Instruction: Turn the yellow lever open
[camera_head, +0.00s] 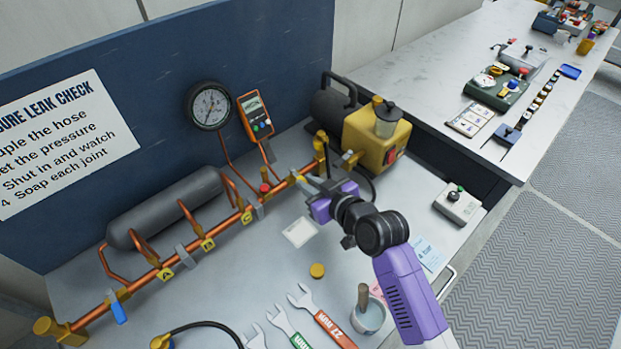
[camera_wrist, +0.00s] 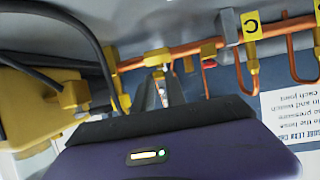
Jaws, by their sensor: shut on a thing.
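My gripper (camera_head: 311,184) reaches in from the right to the copper pipe (camera_head: 224,226), at its right end next to the yellow pump. It is shut on the yellow lever (camera_head: 299,178), of which only a small part shows between and beside the fingertips. In the wrist view, my gripper (camera_wrist: 161,92) points at the pipe, and a yellow piece (camera_wrist: 156,57) shows at the fingertips. The lever's exact angle to the pipe is hard to tell.
A yellow pump (camera_head: 376,137) stands close behind my gripper. A dial gauge (camera_head: 210,106) and orange meter (camera_head: 256,115) are at the panel. A grey tank (camera_head: 166,207) lies behind the pipe. A blue lever (camera_head: 118,308) hangs at its left end. Wrenches (camera_head: 322,318) and a cup (camera_head: 368,314) lie in front.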

